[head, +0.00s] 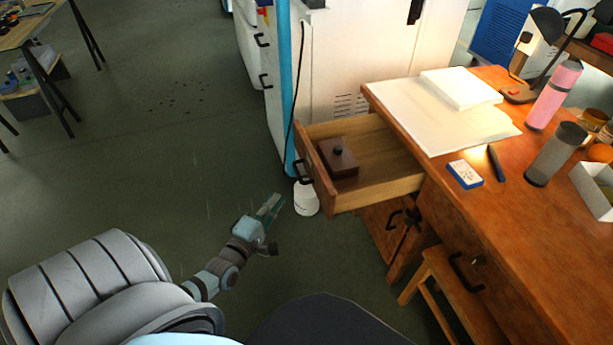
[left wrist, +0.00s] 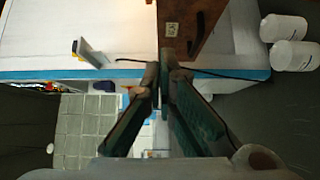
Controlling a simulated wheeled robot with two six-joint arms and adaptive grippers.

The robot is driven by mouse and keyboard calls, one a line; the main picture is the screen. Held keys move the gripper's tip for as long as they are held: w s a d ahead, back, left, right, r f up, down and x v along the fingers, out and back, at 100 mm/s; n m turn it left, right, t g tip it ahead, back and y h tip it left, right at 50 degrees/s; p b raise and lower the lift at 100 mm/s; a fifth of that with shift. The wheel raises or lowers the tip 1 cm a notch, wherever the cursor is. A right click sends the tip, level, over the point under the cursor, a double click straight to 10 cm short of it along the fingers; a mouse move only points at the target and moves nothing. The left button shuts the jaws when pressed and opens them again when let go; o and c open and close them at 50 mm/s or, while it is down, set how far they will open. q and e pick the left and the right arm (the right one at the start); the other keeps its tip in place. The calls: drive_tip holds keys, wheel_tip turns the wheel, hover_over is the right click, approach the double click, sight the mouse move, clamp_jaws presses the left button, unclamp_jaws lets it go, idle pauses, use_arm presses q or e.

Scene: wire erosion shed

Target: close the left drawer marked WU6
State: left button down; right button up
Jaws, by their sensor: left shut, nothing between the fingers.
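The wooden drawer (head: 392,190) at the desk's left end is pulled well out, with its front panel facing left. A dark handle (head: 303,172) sits on that front. A dark brown box with a knob (head: 338,160) stands inside the drawer. I cannot read a WU6 mark. My left gripper (head: 270,207) is shut and empty, in the air left of and lower in the picture than the drawer front, apart from it. In the left wrist view its fingers (left wrist: 165,75) come together before a brown wooden surface with a small pale label (left wrist: 171,29). My right gripper is not in view.
The wooden desk (head: 545,220) carries papers, a pink bottle (head: 553,95), a grey cup and a lamp. A wooden stool (head: 440,280) stands below. A white container (head: 306,198) is on the floor near the drawer front. A blue post (head: 284,90) rises behind.

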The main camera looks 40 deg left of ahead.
use_arm(q)
drive_tip(key=b, duration=0.3)
approach(313, 162)
drive_tip(key=w+a, duration=0.2)
drive_tip(key=a, duration=0.1)
drive_tip(key=shift+w+d+r, duration=0.1)
drive_tip(key=shift+w+d, duration=1.05)
drive_tip(key=shift+w, duration=0.05)
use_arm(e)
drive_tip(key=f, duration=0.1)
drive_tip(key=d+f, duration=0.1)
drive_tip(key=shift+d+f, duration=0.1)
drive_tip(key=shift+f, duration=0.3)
